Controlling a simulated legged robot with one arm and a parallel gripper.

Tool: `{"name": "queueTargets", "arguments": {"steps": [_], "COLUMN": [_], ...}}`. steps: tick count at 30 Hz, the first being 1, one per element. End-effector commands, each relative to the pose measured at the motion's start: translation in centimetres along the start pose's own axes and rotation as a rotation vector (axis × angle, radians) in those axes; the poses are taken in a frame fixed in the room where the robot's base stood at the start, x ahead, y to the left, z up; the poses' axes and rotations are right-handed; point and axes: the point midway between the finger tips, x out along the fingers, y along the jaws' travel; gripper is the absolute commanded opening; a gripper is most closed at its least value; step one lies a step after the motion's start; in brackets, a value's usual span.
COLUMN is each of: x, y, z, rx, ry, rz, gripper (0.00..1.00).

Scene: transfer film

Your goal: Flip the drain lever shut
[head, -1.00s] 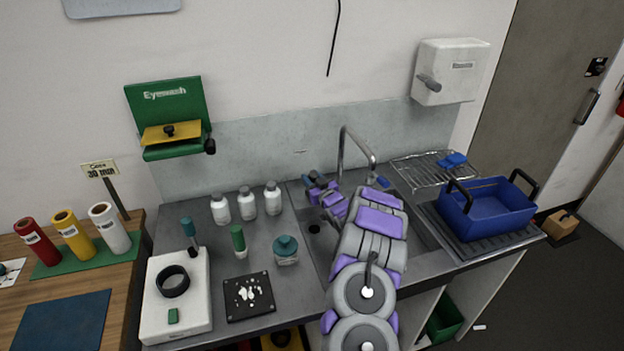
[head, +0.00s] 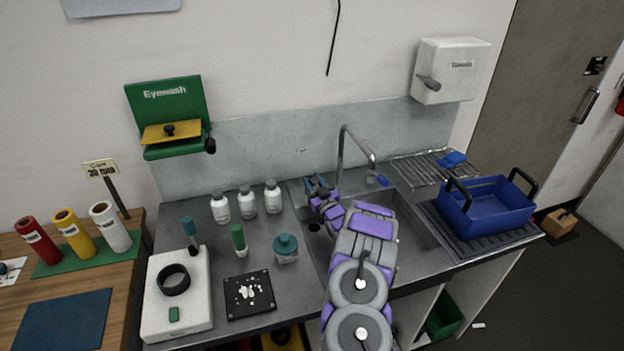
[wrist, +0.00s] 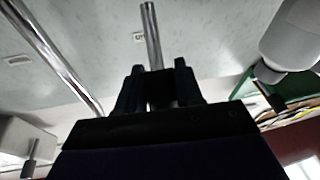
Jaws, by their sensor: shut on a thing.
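My gripper (head: 318,184) is at the back left of the sink, left of the tap. In the wrist view its two dark fingers (wrist: 157,88) are shut on a thin metal rod, which looks like the drain lever (wrist: 150,35). The rod runs out from between the fingertips. In the head view the lever is hidden by my gripper and cannot be made out. The sink (head: 418,232) is partly covered by my arm. A dark drain hole (head: 314,227) shows just below the gripper.
The curved tap (head: 341,155) stands close to the right of my gripper. White bottles (head: 247,202) stand close to the left. A teal-lidded jar (head: 286,250) stands left of my arm. A blue basket (head: 490,212) is on the right drainboard.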

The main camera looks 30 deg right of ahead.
Motion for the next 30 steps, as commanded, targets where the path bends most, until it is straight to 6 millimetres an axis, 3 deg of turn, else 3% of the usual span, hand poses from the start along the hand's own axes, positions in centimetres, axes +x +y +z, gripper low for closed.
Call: {"name": "queueTargets", "arguments": {"steps": [9, 20, 21, 27, 30], "x": [-0.91, -1.02, -1.03, -0.98, -0.96], "y": [-0.16, -0.15, -0.14, -0.21, -0.24], "z": [0.57, 0.55, 0.55, 0.51, 0.49], "rx": [-0.021, -0.024, -0.024, -0.024, -0.024], "ry": [0.123, 0.133, 0.132, 0.133, 0.133], "rz": [0.014, 0.016, 0.016, 0.015, 0.014], "gripper": [0.00, 0.00, 0.39, 0.57, 0.57]}}
